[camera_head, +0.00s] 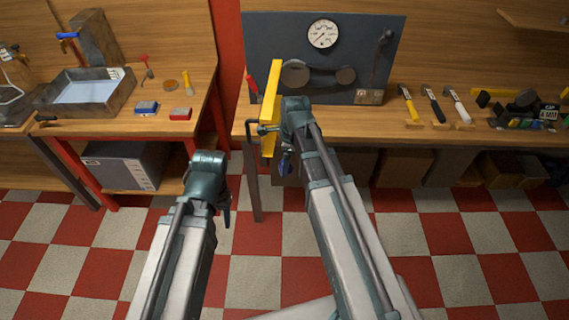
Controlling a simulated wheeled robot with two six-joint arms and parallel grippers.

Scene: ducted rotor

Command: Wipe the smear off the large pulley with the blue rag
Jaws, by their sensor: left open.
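The large pulley (295,73) is a dark disc on the grey upright panel (350,30), joined by a belt to a smaller pulley (345,75). No smear can be made out at this size. A small flat blue item (147,107), perhaps the blue rag, lies on the left bench. My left gripper (226,214) points down over the floor in front of the gap between the benches, open and empty. My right gripper (270,129) is at a yellow guard (271,88) standing edge-on at the panel's left; its fingers are mostly hidden, so its grip is unclear.
The left bench (100,128) also holds a metal tray (87,98) and a red item (180,114). Hammers (433,104) and mixed parts (525,110) lie on the right bench (390,128). A gauge (322,33) tops the panel. The checkered floor is open.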

